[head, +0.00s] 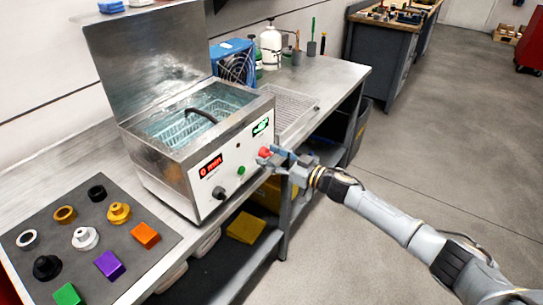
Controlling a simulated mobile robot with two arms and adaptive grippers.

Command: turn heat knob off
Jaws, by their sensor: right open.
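A metal tank unit (190,140) with its lid raised stands on the bench. Its white front panel (232,180) carries a red display, a green display, a black knob (219,192), a green button (241,170) and a red knob (265,152). Labels are too small to read, so I cannot tell which is the heat knob. My right gripper (267,157) is open, with its fingertips at the red knob; I cannot tell whether they touch it. The gripper hides part of the panel's right end. My left gripper is not in view.
A dark mat (118,240) with several coloured blocks and rings lies at left. A wire drainer tray (291,112) sits right of the tank. A blue fan unit (233,62) and a white bottle (270,46) stand behind. The floor at right is clear.

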